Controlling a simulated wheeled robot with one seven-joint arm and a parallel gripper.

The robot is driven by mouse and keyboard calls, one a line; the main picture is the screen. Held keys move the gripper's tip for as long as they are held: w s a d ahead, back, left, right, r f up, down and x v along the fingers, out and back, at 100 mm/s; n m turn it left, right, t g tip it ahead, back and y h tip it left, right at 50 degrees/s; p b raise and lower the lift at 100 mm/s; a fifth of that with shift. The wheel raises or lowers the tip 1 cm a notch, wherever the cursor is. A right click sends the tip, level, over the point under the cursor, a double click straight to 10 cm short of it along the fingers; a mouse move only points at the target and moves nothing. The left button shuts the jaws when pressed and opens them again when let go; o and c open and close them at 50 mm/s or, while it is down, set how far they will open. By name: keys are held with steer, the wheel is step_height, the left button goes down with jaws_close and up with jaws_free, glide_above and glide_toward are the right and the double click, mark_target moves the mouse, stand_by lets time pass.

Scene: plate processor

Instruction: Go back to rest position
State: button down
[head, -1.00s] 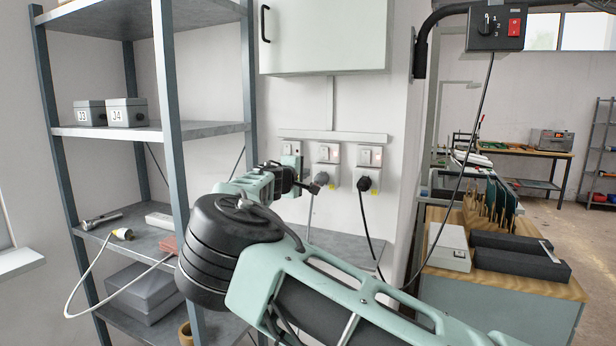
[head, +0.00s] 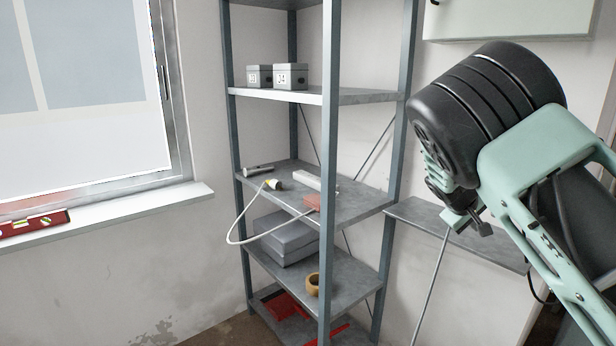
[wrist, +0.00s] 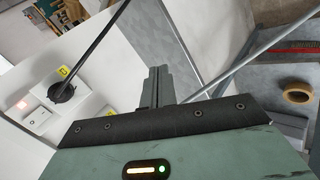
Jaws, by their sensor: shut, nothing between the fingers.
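My gripper (head: 482,228) shows at the right of the head view, in front of the wall and over a small grey shelf (head: 445,222). In the wrist view my gripper (wrist: 158,72) points away from the camera, with its fingers together and nothing between them. My arm comes in from the lower right of the head view and is bent at a black joint. A socket with a black plug (wrist: 62,92) and its cable shows at the left of the wrist view, apart from the fingers.
A metal shelving unit (head: 332,200) stands left of my arm with grey boxes (head: 291,76), a white cable (head: 243,212) and a tape roll (head: 313,285). A window sill (head: 120,220) with a red level (head: 35,223) is at the left. A wall cabinet (head: 510,18) hangs above.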

steer(key=s+a+f+n+g+y, duration=0.2)
steer(key=s+a+y, duration=0.6)
steer(key=s+a, duration=1.35)
steer(key=s+a+r+n+g, duration=0.1)
steer(key=s+a+r, duration=0.1)
steer(key=s, duration=0.8)
steer(key=s+a+r+n+g, duration=0.1)
steer(key=s+a, duration=0.3)
steer(key=s, duration=0.7)
steer(key=shift+s+a+r+n+y, duration=0.3)
steer(key=shift+r+n, duration=0.1)
steer(key=shift+r, duration=0.15)
